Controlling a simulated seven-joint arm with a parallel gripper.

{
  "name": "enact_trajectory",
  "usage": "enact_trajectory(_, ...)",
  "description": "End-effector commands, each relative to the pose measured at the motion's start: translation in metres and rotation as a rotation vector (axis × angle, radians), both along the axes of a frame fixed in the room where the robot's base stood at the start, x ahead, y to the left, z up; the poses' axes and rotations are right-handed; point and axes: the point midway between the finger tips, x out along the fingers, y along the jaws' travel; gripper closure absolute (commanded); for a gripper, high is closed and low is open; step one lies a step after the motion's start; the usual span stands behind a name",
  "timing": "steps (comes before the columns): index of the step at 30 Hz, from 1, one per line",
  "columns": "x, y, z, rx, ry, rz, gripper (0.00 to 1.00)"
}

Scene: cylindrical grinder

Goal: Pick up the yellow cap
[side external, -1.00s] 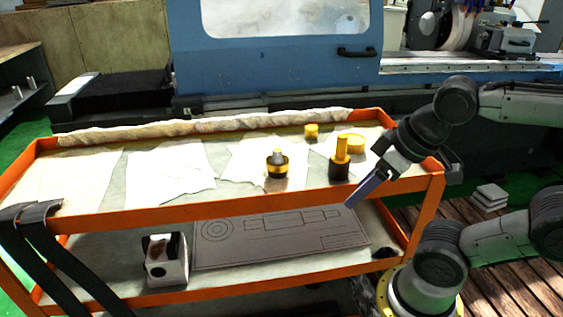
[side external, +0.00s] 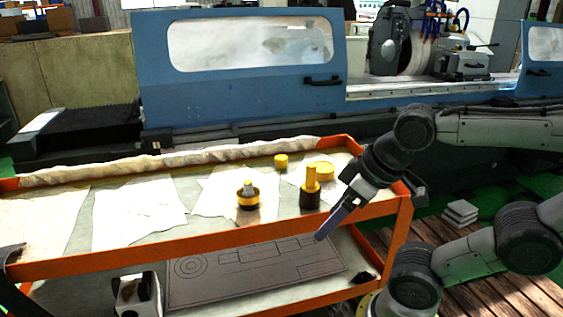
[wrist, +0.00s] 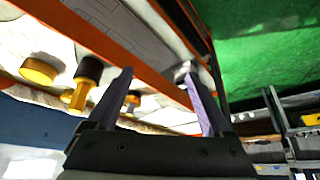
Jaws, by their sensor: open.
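Several yellow things stand on the cart's top shelf in the side external view. A small plain yellow cylinder (side external: 281,161) is at the back, and a wider, low yellow round piece (side external: 322,170) is right of it. I cannot tell which of these is the yellow cap. A yellow-and-black upright piece (side external: 310,186) stands in front of the wide one, and also shows in the wrist view (wrist: 82,92). My gripper (side external: 320,237) is open and empty, in front of the cart's front rail, apart from all of them. In the wrist view its fingers (wrist: 157,82) are spread.
The orange cart rail (side external: 220,246) edges the shelf. The lower shelf holds a marked grey plate (side external: 255,270) and a white block (side external: 137,297). The blue machine (side external: 245,95) stands behind.

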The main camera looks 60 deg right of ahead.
Motion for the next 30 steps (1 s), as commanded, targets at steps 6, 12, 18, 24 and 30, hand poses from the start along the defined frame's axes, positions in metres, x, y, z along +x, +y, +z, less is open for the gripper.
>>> enact_trajectory(6,0.0,0.0,0.0,0.0,0.0,0.0,0.13)
enact_trajectory(12,-0.002,0.0,-0.001,0.032,0.012,-0.064,0.13)
enact_trajectory(18,0.009,-0.011,0.035,0.114,-0.002,-0.314,0.13)
enact_trajectory(24,0.053,-0.037,0.09,0.176,-0.001,-0.661,0.13)
enact_trajectory(30,0.12,-0.081,0.132,0.204,-0.007,-1.046,0.13)
